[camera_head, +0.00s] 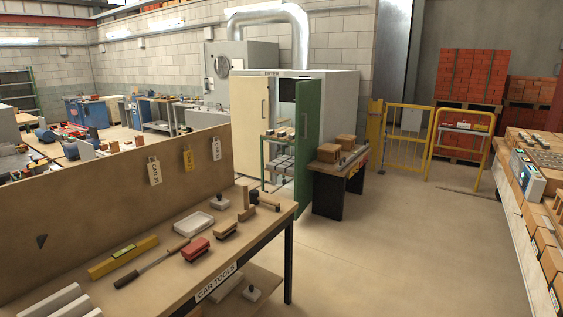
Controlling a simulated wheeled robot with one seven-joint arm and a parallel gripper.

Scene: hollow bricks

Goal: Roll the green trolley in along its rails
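The green trolley (264,152) stands in the middle distance in the head view, in front of a grey cabinet (340,98). It is a green frame with shelves that carry grey and brown bricks. The cabinet's cream door (249,122) is behind and left of it. The cabinet's green door (309,130) stands open and hides the trolley's right side. I cannot tell whether any part of the trolley is inside the cabinet. The rails cannot be made out; the tool bench hides part of the floor there. My gripper is not in view.
A tool bench (150,283) with a tall back panel (100,205) fills the near left. A small dark-legged table (330,193) with bricks stands right of the green door. Yellow barriers (405,137) and a brick-laden bench (515,200) are at right. The middle floor (400,240) is clear.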

